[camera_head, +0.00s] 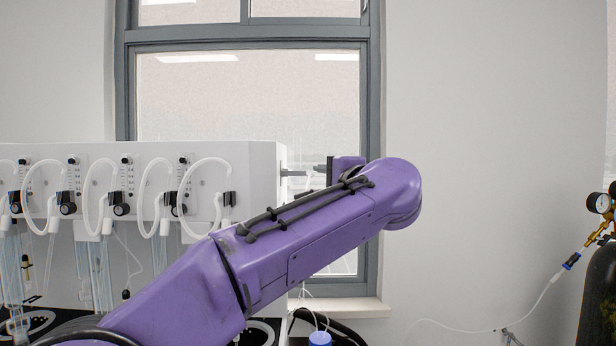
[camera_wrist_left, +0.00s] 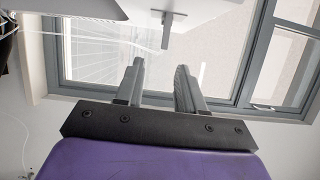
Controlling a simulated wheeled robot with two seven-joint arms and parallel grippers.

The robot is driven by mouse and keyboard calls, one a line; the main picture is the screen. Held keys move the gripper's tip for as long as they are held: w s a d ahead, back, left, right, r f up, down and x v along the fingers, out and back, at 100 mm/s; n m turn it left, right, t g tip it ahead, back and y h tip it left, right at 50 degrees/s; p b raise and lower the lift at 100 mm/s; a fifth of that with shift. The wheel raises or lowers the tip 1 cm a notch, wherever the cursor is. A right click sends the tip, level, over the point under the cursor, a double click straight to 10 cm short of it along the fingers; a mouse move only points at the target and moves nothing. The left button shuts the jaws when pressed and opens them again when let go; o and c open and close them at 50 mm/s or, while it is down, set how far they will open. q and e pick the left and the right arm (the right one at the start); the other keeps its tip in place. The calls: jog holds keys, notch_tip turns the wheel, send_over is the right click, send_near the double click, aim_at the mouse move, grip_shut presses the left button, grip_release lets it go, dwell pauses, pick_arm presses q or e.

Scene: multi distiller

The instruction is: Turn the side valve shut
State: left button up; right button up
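The side valve shows as a small grey stub (camera_head: 285,174) on the right side wall of the white distiller (camera_head: 262,190). In the left wrist view it is a grey T-shaped handle (camera_wrist_left: 167,28) ahead of the fingers, roughly in line with the gap between them. My left gripper (camera_head: 309,181) is just right of the valve, pointing left at it, with my purple arm crossing in front of the distiller. In the left wrist view its two fingers (camera_wrist_left: 158,72) are apart, with nothing between them and not touching the valve. My right gripper is not in view.
White looped tubes (camera_head: 205,165) and black knobs (camera_head: 121,209) line the distiller front. A window (camera_head: 245,95) is behind. A gas cylinder (camera_head: 598,290) with a gauge stands far right, with a thin hose running left. A blue-capped bottle (camera_head: 320,339) is low in the middle.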

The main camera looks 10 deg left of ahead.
aim_at(300, 174)
pick_arm(q)
jog(key=p+x, duration=0.2)
jog(key=x, duration=0.1)
jog(key=p+x, duration=0.2)
jog(key=x, duration=0.1)
jog(key=p+x, duration=0.3)
jog(key=shift+w+a+r, duration=0.15)
jog(key=shift+a+r, duration=0.25)
jog(key=shift+a, duration=0.1)
jog(key=shift+c, duration=0.3)
grip_shut()
